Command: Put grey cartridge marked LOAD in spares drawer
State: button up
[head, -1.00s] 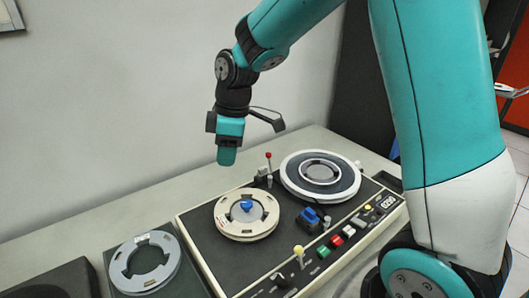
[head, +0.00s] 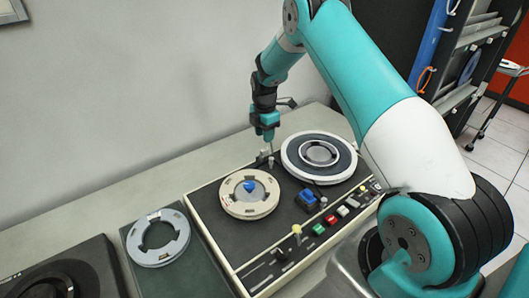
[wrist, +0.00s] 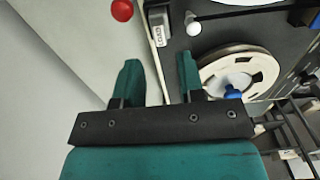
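The grey cartridge marked LOAD (wrist: 158,28) shows at the top of the wrist view, standing at the edge of the tape deck (head: 222,213). Its label faces my camera. In the head view it is mostly hidden near my gripper. My gripper (head: 266,138) hangs above the back edge of the deck, between the two reels. In the wrist view my gripper (wrist: 158,72) is open, with nothing between its two teal fingers. The cartridge lies beyond the fingertips, apart from them. I cannot make out a spares drawer in either view.
A red-knobbed lever (wrist: 122,10) stands close beside the cartridge. A white-knobbed post (wrist: 193,27) is on its other side. The cream reel (head: 249,194) and dark reel (head: 319,157) sit nearby. A loose grey ring (head: 158,238) lies left. A rack (head: 470,50) stands at the right.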

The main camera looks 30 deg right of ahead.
aim_at(264, 149)
notch_tip(264, 149, down, 7)
jog(key=b, duration=0.4)
jog(key=shift+r, duration=0.1)
grip_shut()
jog(key=shift+r+p, duration=1.75)
jog(key=shift+r, duration=1.3)
